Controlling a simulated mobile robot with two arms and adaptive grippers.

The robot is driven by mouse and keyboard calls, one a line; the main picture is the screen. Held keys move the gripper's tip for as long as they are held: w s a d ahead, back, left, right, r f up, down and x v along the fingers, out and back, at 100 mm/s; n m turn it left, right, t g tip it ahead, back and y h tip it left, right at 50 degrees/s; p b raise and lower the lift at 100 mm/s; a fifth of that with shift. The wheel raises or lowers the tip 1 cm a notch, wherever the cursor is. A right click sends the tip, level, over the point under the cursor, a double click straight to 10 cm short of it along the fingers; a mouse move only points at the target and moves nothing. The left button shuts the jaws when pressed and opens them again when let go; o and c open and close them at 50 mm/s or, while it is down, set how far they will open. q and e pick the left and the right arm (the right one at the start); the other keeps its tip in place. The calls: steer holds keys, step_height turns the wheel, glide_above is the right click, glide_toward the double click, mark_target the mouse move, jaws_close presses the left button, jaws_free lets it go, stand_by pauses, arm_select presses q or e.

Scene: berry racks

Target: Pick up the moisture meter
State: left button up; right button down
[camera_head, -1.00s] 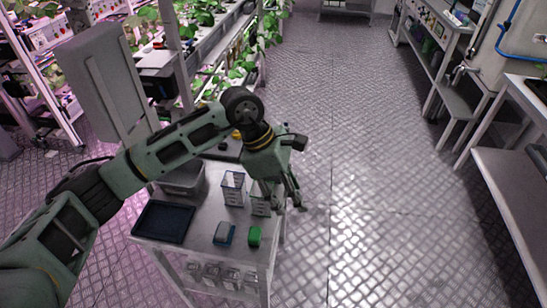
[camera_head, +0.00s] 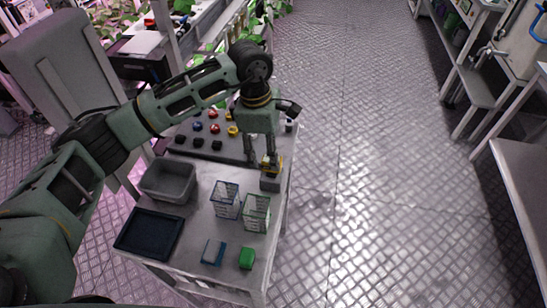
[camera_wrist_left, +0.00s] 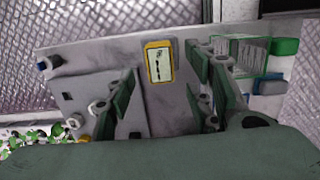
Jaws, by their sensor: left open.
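The moisture meter, taken to be the yellow-framed device with a pale face and dark marking, lies on the table in the left wrist view (camera_wrist_left: 160,62). In the head view its yellow part (camera_head: 275,163) shows at the table's right edge, partly hidden by my left gripper. My left gripper (camera_head: 262,162) points down over it, open. In the wrist view the fingers (camera_wrist_left: 160,88) stand apart, with the meter between and beyond their tips. I cannot tell whether they touch it. My right gripper is not in view.
On the table (camera_head: 205,215) are a grey bin (camera_head: 168,180), a dark tray (camera_head: 149,232), two clear baskets (camera_head: 225,200), a blue item (camera_head: 213,252) and a green item (camera_head: 247,258). A panel with coloured knobs (camera_head: 214,128) lies behind. Open floor is on the right.

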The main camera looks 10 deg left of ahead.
arm_select(q)
steer(key=f, duration=0.1)
steer(key=p, duration=0.1)
steer(key=d+f+p, duration=0.1)
steer(key=shift+s+f, duration=0.3)
steer(key=shift+w+d+f+p, duration=0.15)
steer(key=shift+f+p, duration=0.15)
steer(key=shift+f, duration=0.35)
steer(key=shift+w+a+f+p, duration=0.1)
steer(key=shift+f+p, duration=0.2)
steer(key=shift+f, duration=0.7)
steer(key=shift+r, duration=0.1)
steer(key=shift+c, duration=1.2)
steer(key=c, duration=0.6)
jaws_close()
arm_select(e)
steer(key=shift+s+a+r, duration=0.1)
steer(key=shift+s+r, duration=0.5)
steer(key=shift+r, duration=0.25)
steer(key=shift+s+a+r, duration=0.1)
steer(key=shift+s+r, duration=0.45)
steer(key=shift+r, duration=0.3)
